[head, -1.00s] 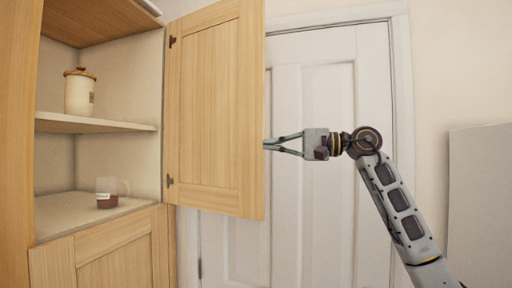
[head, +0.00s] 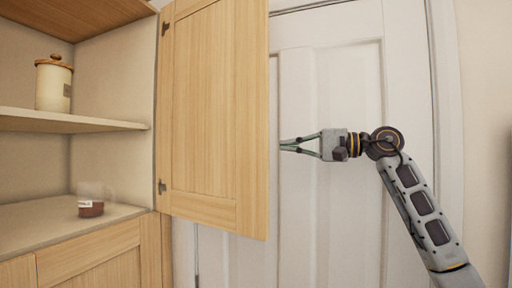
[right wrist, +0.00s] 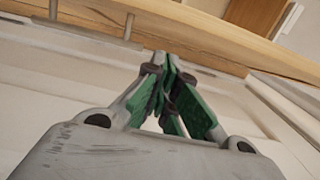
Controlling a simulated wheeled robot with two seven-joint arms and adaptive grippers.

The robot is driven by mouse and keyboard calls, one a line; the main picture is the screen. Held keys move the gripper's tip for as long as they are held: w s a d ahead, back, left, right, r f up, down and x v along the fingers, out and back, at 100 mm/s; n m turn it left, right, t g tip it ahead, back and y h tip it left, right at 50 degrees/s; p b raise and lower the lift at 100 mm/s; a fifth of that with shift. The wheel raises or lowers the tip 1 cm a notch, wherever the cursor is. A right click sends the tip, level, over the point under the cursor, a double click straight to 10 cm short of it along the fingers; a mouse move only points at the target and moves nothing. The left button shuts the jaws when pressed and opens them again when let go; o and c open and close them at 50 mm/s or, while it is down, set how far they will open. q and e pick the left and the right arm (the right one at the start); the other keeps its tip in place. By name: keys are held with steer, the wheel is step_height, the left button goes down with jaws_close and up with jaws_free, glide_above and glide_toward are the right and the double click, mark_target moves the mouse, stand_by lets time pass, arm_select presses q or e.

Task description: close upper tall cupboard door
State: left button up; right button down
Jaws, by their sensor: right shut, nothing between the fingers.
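The upper tall cupboard door (head: 215,110) is a light wood panel, standing wide open on hinges at its left edge. Its free edge is on the right. My right gripper (head: 283,144) is shut and empty, just right of that free edge in the head view; a small gap shows between them. In the right wrist view the green-padded fingers (right wrist: 168,85) are together, with a wood edge and a metal bar handle (right wrist: 90,22) beyond them. My left gripper is not in view.
The open cupboard holds a lidded cream jar (head: 53,85) on its shelf (head: 60,121) and a glass cup (head: 92,207) with dark contents below. A lower wooden door (head: 90,258) is under it. A white panelled door (head: 330,220) stands behind my right arm.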

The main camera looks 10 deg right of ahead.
mark_target(253, 145)
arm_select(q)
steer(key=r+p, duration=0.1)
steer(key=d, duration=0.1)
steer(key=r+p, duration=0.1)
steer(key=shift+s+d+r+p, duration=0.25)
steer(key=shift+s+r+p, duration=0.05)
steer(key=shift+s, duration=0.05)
arm_select(e)
steer(key=x, duration=1)
steer(key=shift+s+a+r, duration=0.1)
steer(key=shift+s+a, duration=0.05)
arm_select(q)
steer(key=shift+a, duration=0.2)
